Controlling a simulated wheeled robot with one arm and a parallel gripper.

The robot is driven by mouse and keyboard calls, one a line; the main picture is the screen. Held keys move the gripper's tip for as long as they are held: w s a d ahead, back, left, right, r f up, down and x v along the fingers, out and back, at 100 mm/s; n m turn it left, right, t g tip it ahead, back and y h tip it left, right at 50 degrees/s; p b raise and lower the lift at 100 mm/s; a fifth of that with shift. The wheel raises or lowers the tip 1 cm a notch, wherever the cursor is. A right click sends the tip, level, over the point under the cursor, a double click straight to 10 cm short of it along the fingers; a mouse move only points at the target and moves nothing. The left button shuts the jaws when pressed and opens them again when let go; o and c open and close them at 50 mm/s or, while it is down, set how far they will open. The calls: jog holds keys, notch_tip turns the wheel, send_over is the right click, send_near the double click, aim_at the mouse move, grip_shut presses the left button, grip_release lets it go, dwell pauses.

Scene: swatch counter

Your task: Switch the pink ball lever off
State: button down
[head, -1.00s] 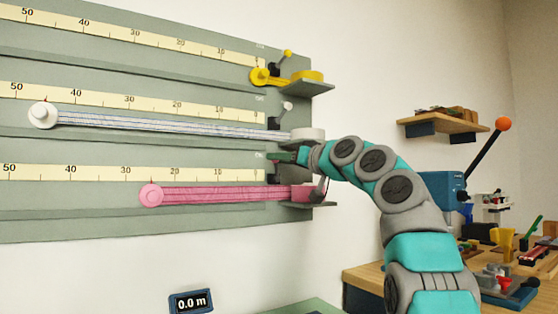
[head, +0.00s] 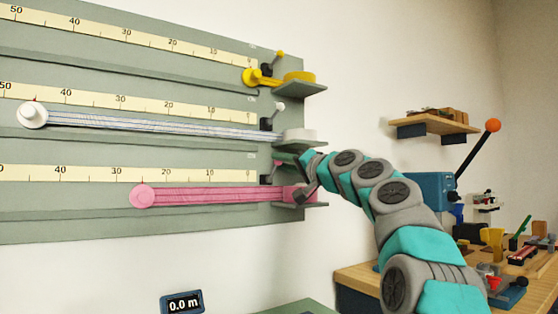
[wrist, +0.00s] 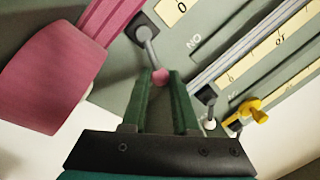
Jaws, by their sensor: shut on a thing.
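The pink ball (wrist: 160,76) tips a grey lever (wrist: 147,45) that comes out of a dark block (wrist: 143,27) on the board. In the wrist view my gripper (wrist: 161,80) has its two green fingers on either side of the ball, shut on it. In the head view my gripper (head: 286,160) is at the board's right edge, just above the right end of the pink strip (head: 215,195). The ball is hidden there by the fingers.
White-ball (head: 280,107) and yellow-ball (head: 280,54) levers stand above, beside the white and yellow strips. Small shelves (head: 309,88) stick out at the board's right edge. A cluttered workbench (head: 352,277) and a wall shelf (head: 437,126) are at the right.

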jog(key=shift+w+d+f+m+t, duration=0.1)
jog(key=shift+d+f+m+t, duration=0.05)
jog(key=shift+m, duration=0.45)
jog(key=shift+w+d+f+m+t, duration=0.1)
jog(key=shift+d+f+m+t, duration=0.05)
jog(key=shift+m, duration=0.45)
jog(key=c, duration=0.7)
grip_release()
jog(key=shift+d, duration=0.1)
jog(key=shift+s, duration=0.1)
jog(key=b+v, duration=0.2)
jog(key=v, duration=0.5)
jog(key=shift+s+d, duration=0.2)
jog(key=shift+s, duration=0.05)
